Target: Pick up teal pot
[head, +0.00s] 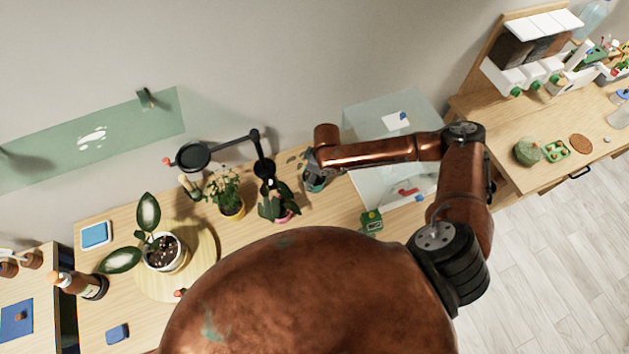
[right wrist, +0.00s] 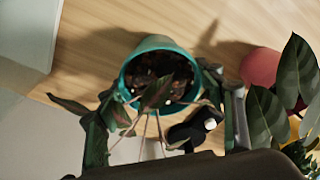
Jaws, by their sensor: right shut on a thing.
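The teal pot (head: 317,183) is at the back of the wooden table, at the end of my right arm, partly hidden by it. In the right wrist view the teal pot (right wrist: 150,46) shows its round rim, dark soil and a plant with long thin leaves and stems. My right gripper (right wrist: 163,90) is shut on the teal pot, one finger at each side of its rim. In the head view my right gripper (head: 312,166) reaches the pot from above. I cannot tell whether the pot touches the table. My left gripper is not in view.
A pink pot (right wrist: 260,67) with broad dark leaves stands close beside the teal pot.

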